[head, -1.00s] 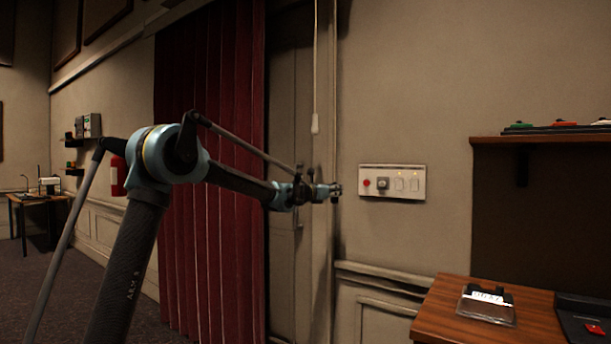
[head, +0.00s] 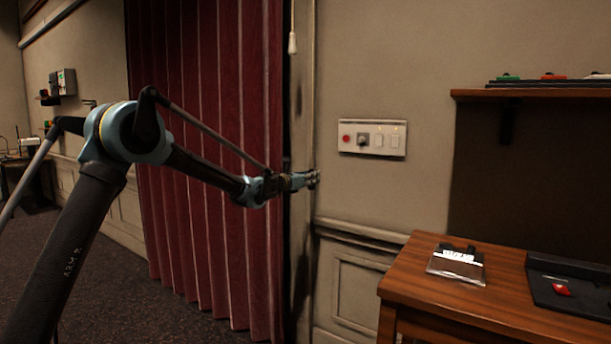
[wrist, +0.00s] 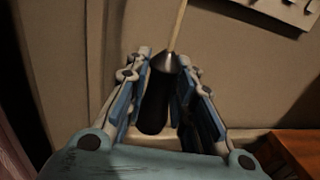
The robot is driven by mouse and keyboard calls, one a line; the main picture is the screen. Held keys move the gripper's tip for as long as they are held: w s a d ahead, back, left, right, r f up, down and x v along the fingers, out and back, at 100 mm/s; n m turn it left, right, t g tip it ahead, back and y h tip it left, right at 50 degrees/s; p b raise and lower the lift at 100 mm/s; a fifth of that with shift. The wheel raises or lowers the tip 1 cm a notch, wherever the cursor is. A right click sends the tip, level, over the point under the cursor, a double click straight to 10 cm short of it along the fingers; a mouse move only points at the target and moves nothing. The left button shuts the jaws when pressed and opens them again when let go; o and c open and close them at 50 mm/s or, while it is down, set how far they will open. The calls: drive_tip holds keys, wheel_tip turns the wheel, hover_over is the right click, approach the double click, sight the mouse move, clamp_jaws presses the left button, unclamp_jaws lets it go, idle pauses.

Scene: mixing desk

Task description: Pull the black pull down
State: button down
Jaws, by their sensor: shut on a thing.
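The black pull (wrist: 155,97) is a dark cylinder with a grey cone-shaped top, hanging from a pale cord (wrist: 179,30) in the wrist view. My gripper (wrist: 169,62) has a finger on each side of it and is shut on it. In the head view my gripper (head: 313,178) is by the wall, right of the red curtain and lower left of the switch panel; the black pull cannot be made out there. A white pull (head: 292,43) hangs on its own cord, higher up.
The red curtain (head: 205,170) hangs left of my gripper. A switch panel (head: 372,138) is on the wall to the right. A wooden desk (head: 430,285) and a shelf (head: 540,93) stand farther right. Carpet is clear at lower left.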

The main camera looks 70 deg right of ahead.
drive_tip(key=shift+w, duration=0.35)
drive_tip(key=c, duration=1.5)
unclamp_jaws()
drive_tip(key=shift+o, duration=0.2)
drive_tip(key=shift+s, duration=0.15)
drive_tip(key=shift+a, duration=0.15)
drive_tip(key=v, duration=1.1)
drive_tip(key=shift+a, duration=0.4)
drive_tip(key=shift+w, duration=0.25)
